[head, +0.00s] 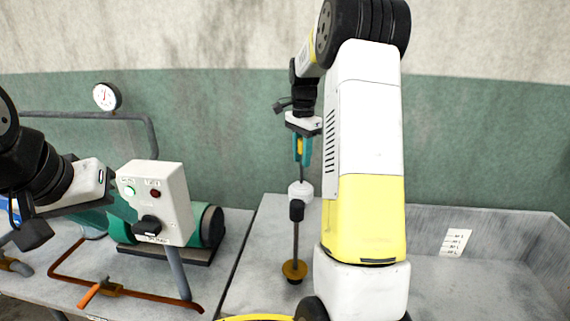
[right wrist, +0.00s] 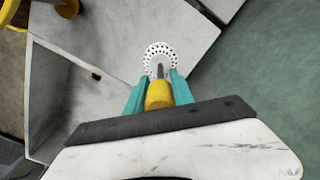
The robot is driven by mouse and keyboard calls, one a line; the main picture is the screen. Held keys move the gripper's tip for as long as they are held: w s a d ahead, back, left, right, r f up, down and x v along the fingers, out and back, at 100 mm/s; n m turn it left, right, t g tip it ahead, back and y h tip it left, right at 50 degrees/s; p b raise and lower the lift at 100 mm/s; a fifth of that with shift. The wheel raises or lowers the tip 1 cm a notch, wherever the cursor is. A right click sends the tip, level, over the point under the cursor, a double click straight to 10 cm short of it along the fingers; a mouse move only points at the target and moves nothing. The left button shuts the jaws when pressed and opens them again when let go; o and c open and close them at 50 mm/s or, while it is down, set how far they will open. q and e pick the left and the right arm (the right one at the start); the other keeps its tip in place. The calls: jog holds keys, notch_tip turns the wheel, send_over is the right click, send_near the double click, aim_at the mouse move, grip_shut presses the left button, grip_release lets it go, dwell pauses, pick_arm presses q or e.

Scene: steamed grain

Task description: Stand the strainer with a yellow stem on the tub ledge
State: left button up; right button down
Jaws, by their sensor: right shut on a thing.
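The strainer has a yellow stem (head: 299,149) and a white perforated head (head: 300,188). My right gripper (head: 302,152) is shut on the yellow stem, with the head hanging below. In the right wrist view, the yellow stem (right wrist: 158,95) is between the teal fingers (right wrist: 157,92) and the round holed head (right wrist: 160,58) shows beyond. The grey tub ledge (head: 252,268) is below and around it; I cannot tell the exact height. My left gripper (head: 88,187) is at the left by the control box; its fingertips are not clear.
A dark rod with an ochre disc foot (head: 294,270) shows below the strainer. The tub (head: 500,275) lies right, partly hidden by my right arm. A control box (head: 155,200), copper pipe (head: 120,290) and gauge (head: 106,96) are left. A yellow rim (head: 255,318) shows at the bottom.

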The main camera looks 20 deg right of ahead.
aim_at(301, 184)
jog(key=shift+f, duration=1.7)
jog(key=c, duration=1.1)
grip_release()
